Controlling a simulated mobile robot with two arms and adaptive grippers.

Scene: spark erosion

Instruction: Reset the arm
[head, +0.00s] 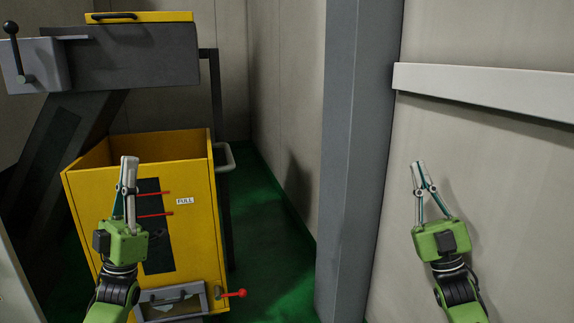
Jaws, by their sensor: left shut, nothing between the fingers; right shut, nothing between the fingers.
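My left gripper (129,165) is shut and empty. It points upward in front of a yellow bin and hides part of the bin's front. My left green arm comes in from the bottom left. My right gripper (417,168) is also shut and empty. It points upward in front of the pale wall at the right, and my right green arm comes in from the bottom right. Neither gripper is seen holding anything.
The open yellow bin (198,229) has a "FULL" label, red pointers and a grey hatch with a red-knobbed lever (235,293). A grey machine (135,57) with a black lever stands behind. A grey column (357,150) stands between the grippers. Green floor (280,270) is clear beside the bin.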

